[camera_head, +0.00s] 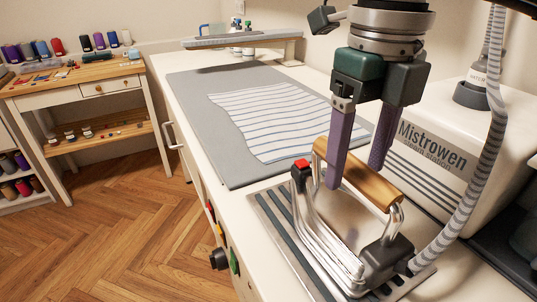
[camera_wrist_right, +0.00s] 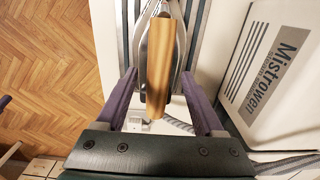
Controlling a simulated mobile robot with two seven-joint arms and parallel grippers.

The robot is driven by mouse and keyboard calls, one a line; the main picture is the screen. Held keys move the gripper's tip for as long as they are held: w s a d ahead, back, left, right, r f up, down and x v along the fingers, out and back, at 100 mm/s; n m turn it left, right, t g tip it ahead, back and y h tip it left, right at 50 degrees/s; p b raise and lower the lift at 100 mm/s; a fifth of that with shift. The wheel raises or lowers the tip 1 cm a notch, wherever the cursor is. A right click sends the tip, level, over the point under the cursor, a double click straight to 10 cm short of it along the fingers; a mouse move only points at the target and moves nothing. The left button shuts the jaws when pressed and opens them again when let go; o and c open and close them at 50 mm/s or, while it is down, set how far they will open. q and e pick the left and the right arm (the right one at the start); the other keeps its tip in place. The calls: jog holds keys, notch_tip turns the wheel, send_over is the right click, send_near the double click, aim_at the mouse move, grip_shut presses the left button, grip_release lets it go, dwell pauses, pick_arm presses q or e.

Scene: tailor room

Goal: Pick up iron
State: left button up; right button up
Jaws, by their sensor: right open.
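The iron (camera_head: 335,235) has a metal body, a wooden handle (camera_head: 357,172) and a red button. It rests on the striped metal rest plate (camera_head: 268,204) at the front of the worktop. My right gripper (camera_head: 358,172) is above it with purple fingers pointing down, open, one finger on each side of the handle. In the right wrist view the handle (camera_wrist_right: 160,65) lies between the two spread fingers (camera_wrist_right: 160,95), with gaps at both sides. The fingers hide part of the handle in the head view.
The white Mistrowen steam station (camera_head: 440,150) stands close at the right. A grey ribbed hose (camera_head: 480,170) runs down to the iron's rear. A striped cloth (camera_head: 275,120) lies on the grey ironing mat (camera_head: 195,100). A small ironing board (camera_head: 240,40) stands behind.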

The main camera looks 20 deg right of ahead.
aim_at(344, 214)
jog(key=shift+s+a+f, duration=0.1)
jog(key=shift+s+f, duration=0.05)
jog(key=shift+f, duration=2.4)
jog(key=shift+f, duration=0.25)
jog(key=shift+c, duration=0.3)
grip_shut()
jog(key=shift+r, duration=0.1)
